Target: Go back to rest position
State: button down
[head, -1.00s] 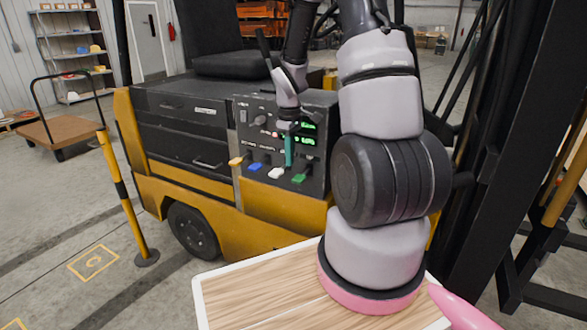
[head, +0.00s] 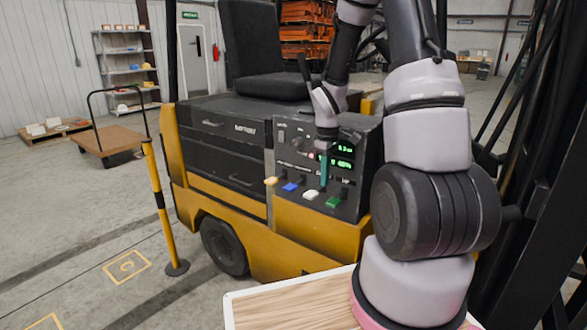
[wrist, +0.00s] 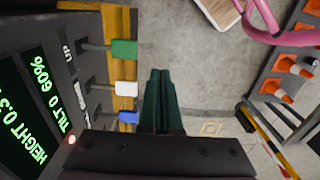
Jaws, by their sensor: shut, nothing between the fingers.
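My gripper (head: 323,187) is in front of the forklift's control panel (head: 292,158), its teal fingers pointing down near the levers. In the wrist view the fingers (wrist: 160,88) are together with nothing between them. The green lever (wrist: 124,49), white lever (wrist: 125,88) and blue lever (wrist: 128,117) stand to their left, apart from the fingers. In the head view the yellow lever (head: 270,181) is at the left of the row. A green-lit display (wrist: 30,105) shows height and tilt; part of it is cut off.
The yellow and black forklift (head: 225,165) fills the middle. A yellow-black post (head: 160,205) stands left of it, with a flat cart (head: 110,139) and shelves (head: 125,62) behind. Dark mast bars rise at the right. Orange items show at the wrist view's right.

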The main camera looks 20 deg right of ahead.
jog(key=shift+r, duration=0.1)
jog(key=s+a+r+m+t, duration=0.1)
jog(key=s+r+m+t, duration=0.15)
jog(key=r, duration=0.65)
jog(key=s+a+r+m+t, duration=0.1)
jog(key=s+a+r+m, duration=0.15)
jog(key=r, duration=0.55)
jog(key=s+a+r+m+t+y, duration=0.1)
jog(key=s+a+r+m+t, duration=0.1)
jog(key=s+r, duration=0.4)
jog(key=s+a+r+m+t+y, duration=0.1)
jog(key=s+a+r+m, duration=0.1)
jog(key=s+r+m, duration=0.2)
jog(key=s+r, duration=0.2)
jog(key=s, duration=0.1)
jog(key=shift+r+m+t, duration=0.35)
jog(key=shift+r+m, duration=0.05)
